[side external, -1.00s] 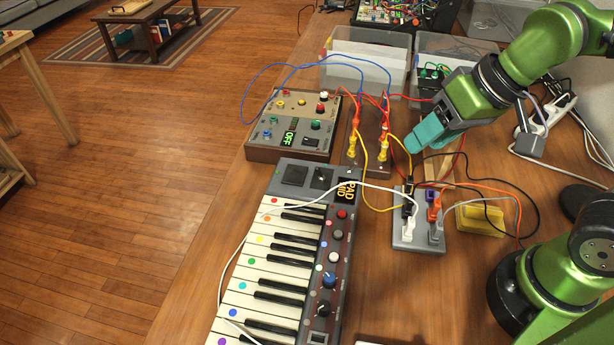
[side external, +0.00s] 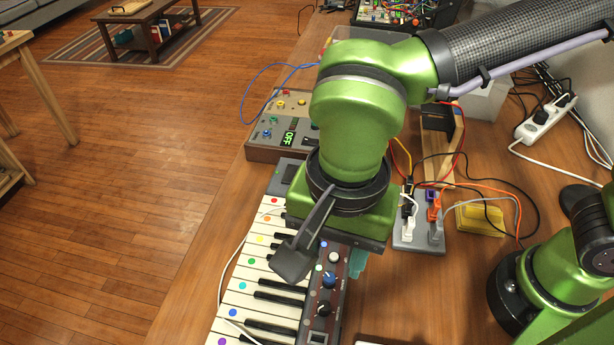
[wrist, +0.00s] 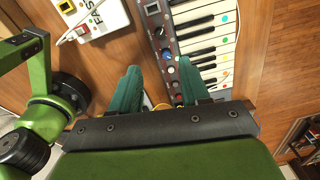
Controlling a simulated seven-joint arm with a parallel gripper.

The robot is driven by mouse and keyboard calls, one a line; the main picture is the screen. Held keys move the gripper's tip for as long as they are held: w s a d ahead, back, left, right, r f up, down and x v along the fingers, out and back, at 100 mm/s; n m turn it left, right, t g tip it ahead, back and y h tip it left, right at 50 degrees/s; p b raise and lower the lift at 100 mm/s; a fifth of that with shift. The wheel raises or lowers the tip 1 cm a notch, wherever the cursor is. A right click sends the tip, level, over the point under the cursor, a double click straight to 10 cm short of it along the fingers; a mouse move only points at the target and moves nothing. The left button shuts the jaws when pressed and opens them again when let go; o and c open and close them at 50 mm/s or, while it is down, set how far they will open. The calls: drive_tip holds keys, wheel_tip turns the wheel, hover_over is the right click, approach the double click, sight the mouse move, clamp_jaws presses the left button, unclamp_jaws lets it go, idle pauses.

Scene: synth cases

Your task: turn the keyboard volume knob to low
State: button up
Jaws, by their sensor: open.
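The keyboard (side external: 262,262) lies on the table, with a dark control strip of knobs and buttons along its right side. A blue knob (side external: 329,280) and a black knob (side external: 323,310) show on the strip. I cannot read which is the volume knob. In the wrist view the blue knob (wrist: 167,56) is ahead of and between my fingertips, and the black knob (wrist: 158,32) is farther out. My gripper (wrist: 159,66) is open, empty, and above the strip. In the side view my gripper (side external: 357,262) is mostly hidden behind my wrist, which covers the keyboard's upper part.
A power strip (side external: 404,243) with plugs and cables stands right of the keyboard. A synth box (side external: 262,152) sits behind it, partly covered by my arm. A white box marked FAST (wrist: 98,18) lies beside the keyboard.

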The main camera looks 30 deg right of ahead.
sight(324, 306)
wheel_tip(324, 306, down, 14)
drive_tip(key=shift+w+a+f, duration=0.1)
drive_tip(key=shift+w+a, duration=0.05)
idle(0.3)
clamp_jaws()
